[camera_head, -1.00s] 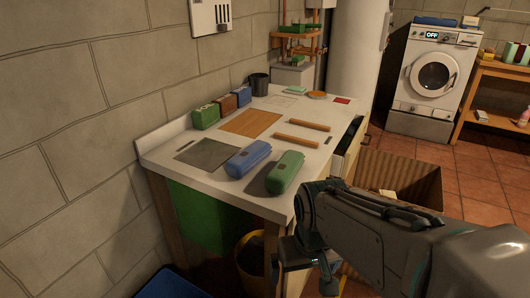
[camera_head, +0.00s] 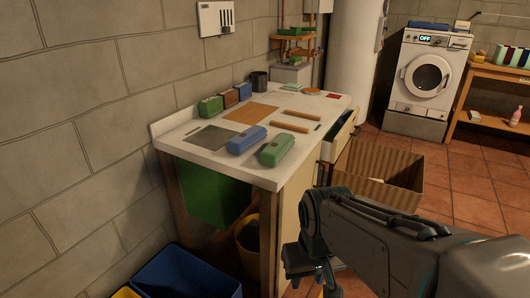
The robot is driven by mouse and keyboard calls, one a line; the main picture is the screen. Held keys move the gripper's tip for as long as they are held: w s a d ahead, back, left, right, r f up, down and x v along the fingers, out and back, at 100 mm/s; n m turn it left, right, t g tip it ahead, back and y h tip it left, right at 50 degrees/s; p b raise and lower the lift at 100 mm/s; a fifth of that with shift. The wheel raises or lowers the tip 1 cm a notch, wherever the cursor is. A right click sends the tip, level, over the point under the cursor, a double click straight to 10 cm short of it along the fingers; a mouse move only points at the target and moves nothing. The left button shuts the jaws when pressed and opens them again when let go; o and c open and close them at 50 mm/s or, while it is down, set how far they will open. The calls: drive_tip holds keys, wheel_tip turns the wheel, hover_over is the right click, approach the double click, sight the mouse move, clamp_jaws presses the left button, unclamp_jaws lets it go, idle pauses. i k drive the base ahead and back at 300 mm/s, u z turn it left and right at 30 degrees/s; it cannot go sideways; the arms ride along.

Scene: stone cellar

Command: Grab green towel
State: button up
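A green rolled bundle (camera_head: 278,149), which looks like the green towel, lies on the white worktop (camera_head: 215,162) near its front right edge. A similar blue roll (camera_head: 246,140) lies just left of it. My gripper (camera_head: 312,281) hangs at the bottom centre, below the worktop level and in front of its right side, apart from the green roll. Its fingers are dark and partly cut off by the frame, so I cannot tell whether they are open.
A grey mat (camera_head: 211,138), a wooden board (camera_head: 251,113) and two wooden bars (camera_head: 297,121) share the worktop. An open drawer (camera_head: 343,130) sticks out on the right, above a cardboard box (camera_head: 366,183). A blue bin (camera_head: 187,275) and a yellow bucket (camera_head: 246,243) stand below.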

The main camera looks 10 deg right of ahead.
sight(273, 153)
drive_tip(key=u, duration=0.05)
drive_tip(key=k, duration=0.65)
drive_tip(key=z, duration=1.1)
drive_tip(key=i, duration=1.7)
drive_tip(key=u, duration=1.05)
drive_tip(key=i, duration=0.5)
drive_tip(key=u, duration=0.5)
